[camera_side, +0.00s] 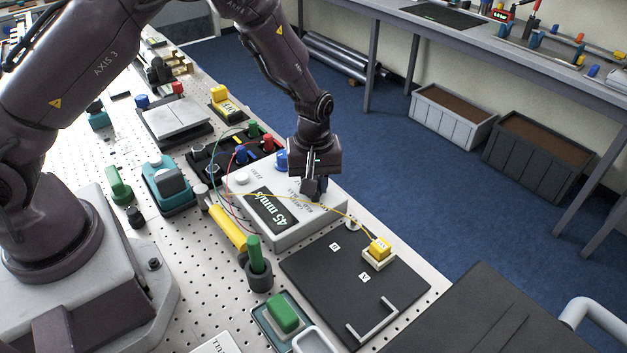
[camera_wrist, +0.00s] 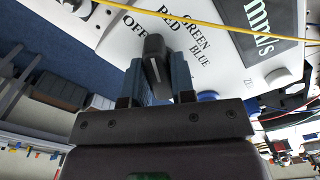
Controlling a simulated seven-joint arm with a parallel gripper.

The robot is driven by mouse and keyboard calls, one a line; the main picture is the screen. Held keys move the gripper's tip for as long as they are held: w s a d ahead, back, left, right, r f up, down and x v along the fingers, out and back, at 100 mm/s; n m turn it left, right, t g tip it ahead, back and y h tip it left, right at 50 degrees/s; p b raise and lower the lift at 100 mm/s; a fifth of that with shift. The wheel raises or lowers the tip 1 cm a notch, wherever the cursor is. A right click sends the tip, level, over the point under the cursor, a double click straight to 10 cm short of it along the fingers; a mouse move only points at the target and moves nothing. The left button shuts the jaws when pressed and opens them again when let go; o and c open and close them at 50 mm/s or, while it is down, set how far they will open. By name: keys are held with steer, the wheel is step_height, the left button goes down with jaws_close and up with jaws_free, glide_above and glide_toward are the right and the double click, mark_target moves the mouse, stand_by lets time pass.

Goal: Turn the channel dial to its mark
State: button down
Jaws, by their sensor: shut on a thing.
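The channel dial (camera_wrist: 154,56) is a dark knob with a white pointer line, on the white meter box (camera_side: 306,224). In the wrist view, the printed words OFF, RED, GREEN and BLUE fan around its far side. The pointer line faces the words, roughly the OFF and RED side; I cannot tell exactly which word it meets. My gripper (camera_wrist: 158,70) is shut on the dial, one blue finger on each side. In the side view my gripper (camera_side: 314,188) is at the box's right end and mostly hides the dial.
The box has a "45 mm/s" display (camera_side: 271,208), a blue knob (camera_side: 281,160) beside my gripper and a white button (camera_side: 242,178). A yellow wire crosses the box to a yellow block (camera_side: 380,247) on a black plate (camera_side: 320,285). The table edge is close on the right.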

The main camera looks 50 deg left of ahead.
steer(key=shift+n, duration=2.1)
steer(key=c, duration=1)
jaws_free()
steer(key=shift+o, duration=0.2)
step_height(320, 180, up, 13)
